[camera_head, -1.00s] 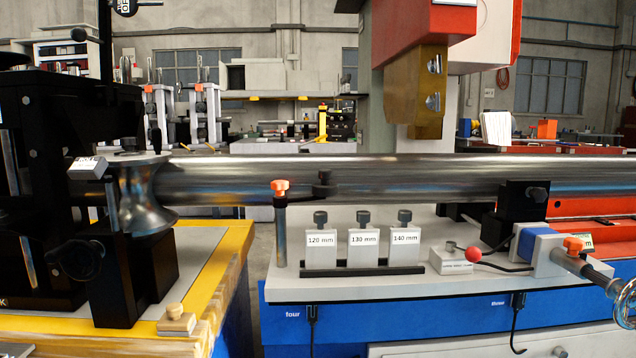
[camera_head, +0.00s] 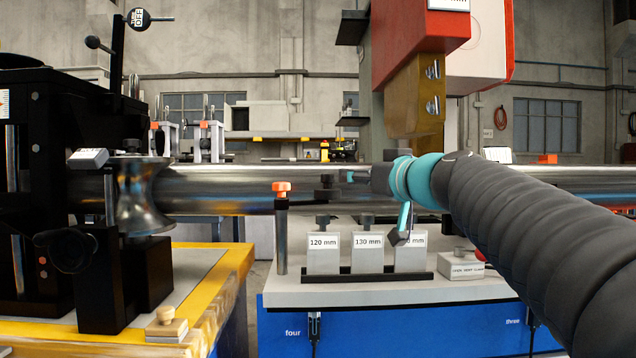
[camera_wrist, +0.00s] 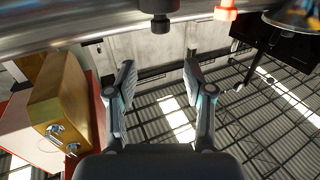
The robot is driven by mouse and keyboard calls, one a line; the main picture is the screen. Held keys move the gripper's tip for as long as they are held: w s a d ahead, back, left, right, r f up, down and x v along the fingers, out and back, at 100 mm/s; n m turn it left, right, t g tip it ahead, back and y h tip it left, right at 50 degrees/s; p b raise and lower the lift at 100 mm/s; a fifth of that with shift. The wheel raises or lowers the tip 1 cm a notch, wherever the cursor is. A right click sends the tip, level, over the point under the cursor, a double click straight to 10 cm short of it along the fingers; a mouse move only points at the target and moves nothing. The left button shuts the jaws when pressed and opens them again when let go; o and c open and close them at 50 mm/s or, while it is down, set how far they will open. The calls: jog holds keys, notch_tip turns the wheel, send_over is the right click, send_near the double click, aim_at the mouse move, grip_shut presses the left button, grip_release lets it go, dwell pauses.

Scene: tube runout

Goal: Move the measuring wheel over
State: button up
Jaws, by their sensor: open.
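A small dark knob-like part (camera_head: 325,187) on a short arm is in front of the long steel tube (camera_head: 230,190), beside a grey post with an orange cap (camera_head: 281,187). It may be the measuring wheel; I cannot tell for sure. In the wrist view, a black knob (camera_wrist: 160,8) shows at the top edge, past my fingertips, with an orange cap (camera_wrist: 226,8) to its right. My gripper (camera_wrist: 157,75) is open, with nothing between its fingers. In the head view it is in front of the tube, right of the dark knob, apart from it.
Blocks marked 120 mm (camera_head: 323,252) and 130 mm (camera_head: 367,252) stand in a black rack; a third is partly hidden by my gripper. A spool-shaped roller (camera_head: 140,195) supports the tube at left. A red and brass machine head (camera_head: 415,95) hangs above the tube.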

aim_at(331, 174)
jog(key=p+x, duration=0.1)
jog(key=x, duration=1.2)
jog(key=shift+w+a, duration=0.15)
jog(key=shift+w, duration=0.15)
grip_shut()
